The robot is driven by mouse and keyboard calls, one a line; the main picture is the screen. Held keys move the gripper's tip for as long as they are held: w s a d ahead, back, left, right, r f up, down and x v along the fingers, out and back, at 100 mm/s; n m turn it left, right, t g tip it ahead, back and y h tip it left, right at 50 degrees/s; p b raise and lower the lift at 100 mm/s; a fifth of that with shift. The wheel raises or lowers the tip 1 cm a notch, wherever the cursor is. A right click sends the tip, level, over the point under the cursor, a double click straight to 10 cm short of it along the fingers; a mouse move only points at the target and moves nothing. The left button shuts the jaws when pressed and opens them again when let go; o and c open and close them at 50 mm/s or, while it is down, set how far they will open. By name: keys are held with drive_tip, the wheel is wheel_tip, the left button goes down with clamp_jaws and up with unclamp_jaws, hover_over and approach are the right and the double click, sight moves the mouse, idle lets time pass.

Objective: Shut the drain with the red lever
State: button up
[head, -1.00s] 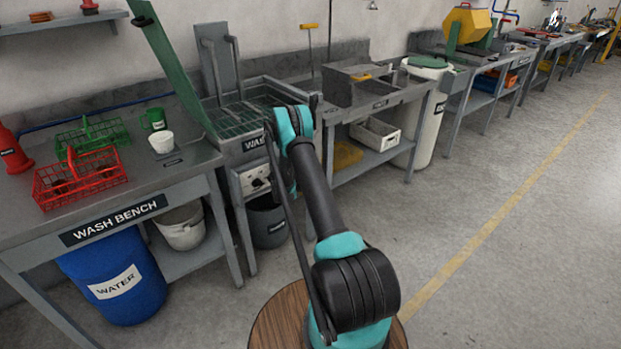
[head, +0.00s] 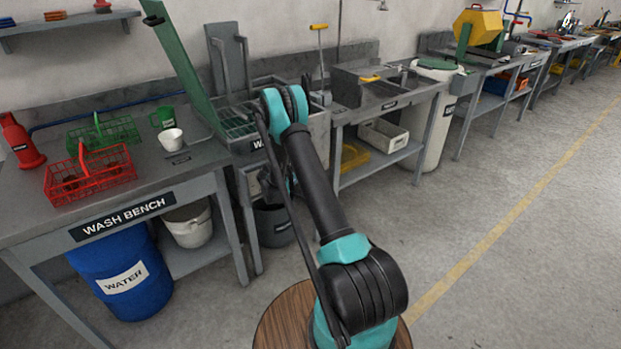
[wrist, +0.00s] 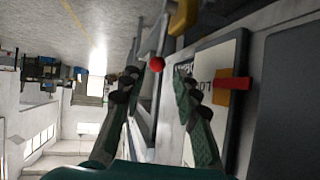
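My gripper (wrist: 158,78) is open in the wrist view, with its two dark green fingers apart. A red ball-shaped knob (wrist: 157,64) shows between the fingertips, beyond them; I see no contact. A red handle (wrist: 233,83) on a yellow-orange plate (wrist: 221,98) is to the right of the right finger, on a pale labelled panel (wrist: 205,70). I cannot tell for sure which red part is the drain's lever. In the head view my arm reaches to the wash unit (head: 236,125) beside the wash bench; its gripper and the red parts are hidden there.
The wash bench (head: 190,190) holds a red basket (head: 90,176), a green basket (head: 103,132), a white cup (head: 171,139) and a green mug (head: 163,117). A green panel (head: 178,60) stands tilted above the unit. A dark bucket (head: 274,224) is below. The floor at right is clear.

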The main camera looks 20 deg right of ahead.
drive_tip(key=shift+s+a+r, duration=0.25)
drive_tip(key=shift+a, duration=0.1)
drive_tip(key=shift+o, duration=1.7)
drive_tip(key=shift+d, duration=0.3)
drive_tip(key=d+r+n+g+y, duration=0.2)
drive_tip(key=d+r+n+y, duration=0.7)
drive_tip(key=r+n, duration=0.2)
drive_tip(key=x, duration=1.7)
drive_tip(key=shift+w+a, duration=0.1)
drive_tip(key=shift+w, duration=0.05)
drive_tip(key=shift+r, duration=0.1)
clamp_jaws()
